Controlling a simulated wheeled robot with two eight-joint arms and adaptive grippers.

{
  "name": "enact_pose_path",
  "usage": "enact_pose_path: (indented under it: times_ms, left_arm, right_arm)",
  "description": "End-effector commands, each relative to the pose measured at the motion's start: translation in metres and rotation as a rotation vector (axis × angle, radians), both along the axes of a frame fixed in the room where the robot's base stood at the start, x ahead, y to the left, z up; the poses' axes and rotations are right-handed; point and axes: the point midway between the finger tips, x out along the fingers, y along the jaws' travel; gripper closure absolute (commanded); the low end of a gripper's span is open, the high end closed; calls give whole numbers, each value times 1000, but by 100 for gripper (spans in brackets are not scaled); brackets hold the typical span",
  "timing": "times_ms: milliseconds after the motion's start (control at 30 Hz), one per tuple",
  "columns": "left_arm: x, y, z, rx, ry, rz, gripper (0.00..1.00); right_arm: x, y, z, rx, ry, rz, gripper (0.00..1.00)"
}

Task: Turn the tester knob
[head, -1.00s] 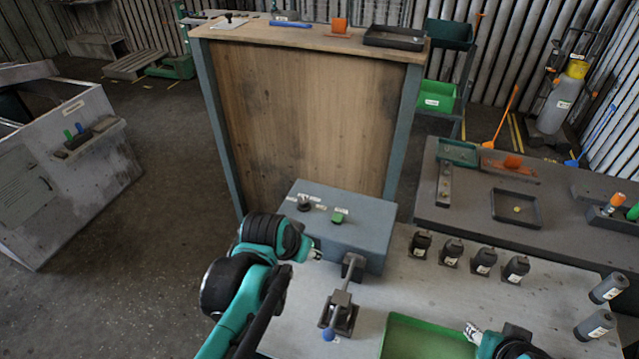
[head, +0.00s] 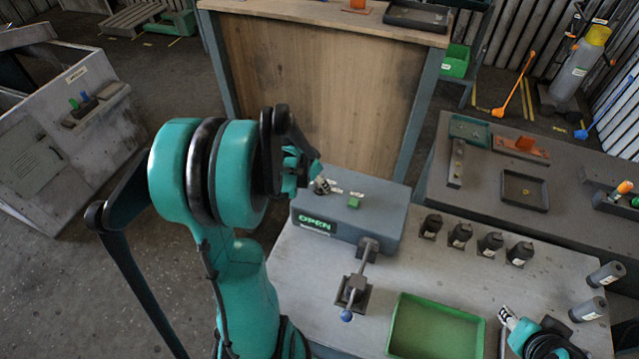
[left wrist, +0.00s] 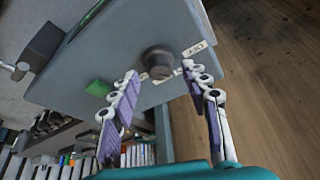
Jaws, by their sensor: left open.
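The tester is a grey-blue box (head: 385,205) on the workbench, with a lit OPEN sign (head: 316,224) on its front. My left gripper (head: 322,184) is over the box's left end. In the left wrist view its fingers (left wrist: 162,74) are spread, with the knob just beyond and between the tips. My right gripper (head: 506,318) is low at right; its jaws are unclear.
A lever with a blue ball (head: 346,315) stands in front of the box. A green tray (head: 435,330) lies to its right. Several black fixtures (head: 460,235) line the bench's back edge. A tall wooden panel (head: 310,90) stands behind the box.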

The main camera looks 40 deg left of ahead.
Motion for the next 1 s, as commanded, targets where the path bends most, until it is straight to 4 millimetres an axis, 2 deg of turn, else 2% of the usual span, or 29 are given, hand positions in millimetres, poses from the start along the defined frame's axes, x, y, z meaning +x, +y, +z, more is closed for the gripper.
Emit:
enact_pose_path:
  times_ms: [133, 433, 600, 1000]
  left_arm:
    - [5, -1, -12, 0, 0, 0, 53]
    - [6, -1, -14, 0, 0, 0, 53]
    - [6, -1, -14, 0, 0, 0, 98]
    - [6, -1, -14, 0, -1, 41, 100]
  right_arm:
    - [0, 0, -3, 0, 0, 0, 60]
    - [0, 0, -3, 0, 0, 0, 60]
    - [0, 0, -3, 0, 0, 0, 60]
    - [0, 0, -5, 0, 0, 0, 60]
